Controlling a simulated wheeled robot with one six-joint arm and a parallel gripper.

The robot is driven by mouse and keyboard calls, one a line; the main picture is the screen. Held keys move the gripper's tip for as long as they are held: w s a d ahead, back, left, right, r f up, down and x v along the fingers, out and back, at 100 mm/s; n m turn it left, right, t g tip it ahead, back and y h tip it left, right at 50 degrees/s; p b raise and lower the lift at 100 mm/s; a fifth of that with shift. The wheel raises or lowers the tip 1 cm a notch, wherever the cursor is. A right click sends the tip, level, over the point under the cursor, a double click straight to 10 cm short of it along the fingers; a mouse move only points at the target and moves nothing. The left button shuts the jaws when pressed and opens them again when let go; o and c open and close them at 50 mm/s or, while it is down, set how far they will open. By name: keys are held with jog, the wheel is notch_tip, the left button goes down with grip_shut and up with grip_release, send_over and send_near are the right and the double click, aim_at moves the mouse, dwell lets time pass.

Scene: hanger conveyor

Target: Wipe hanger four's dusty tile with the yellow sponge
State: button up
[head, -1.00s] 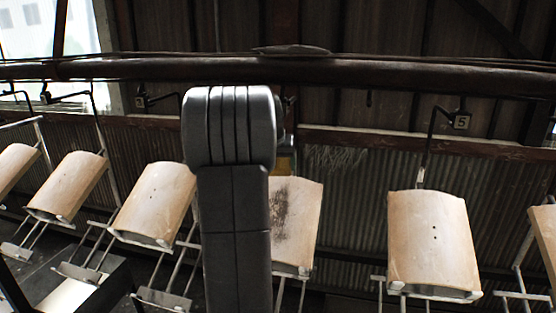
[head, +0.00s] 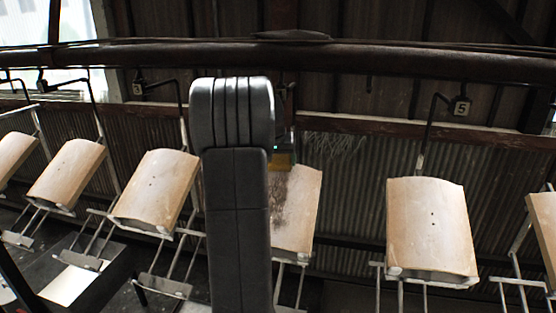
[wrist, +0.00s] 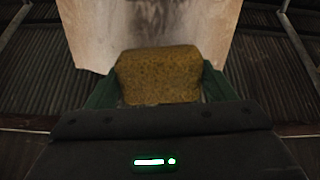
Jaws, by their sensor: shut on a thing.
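The dusty tile (head: 300,210) is a curved, pale tan tile on the hanger between those tagged 3 and 5. Its own tag is not visible, and my arm hides its left part. A dark dust smear runs down its visible left side. My gripper (wrist: 159,85) is shut on the yellow sponge (wrist: 160,72), whose sides sit between the dark green fingers. In the head view the sponge (head: 283,161) overlaps the tile's top edge. In the wrist view the tile (wrist: 150,22) lies just beyond the sponge, with brownish marks. I cannot tell whether they touch.
Clean-looking tiles hang on both sides: hanger three's tile (head: 155,190) at left and hanger five's tile (head: 432,230) at right. A dark overhead rail (head: 400,62) crosses above. Metal hanger rods stand close around the tiles. A corrugated wall (head: 350,200) is behind.

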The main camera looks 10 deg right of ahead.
jog(key=shift+b+x, duration=0.3)
jog(key=shift+x, duration=0.6)
jog(key=shift+f, duration=0.1)
dwell(0.3)
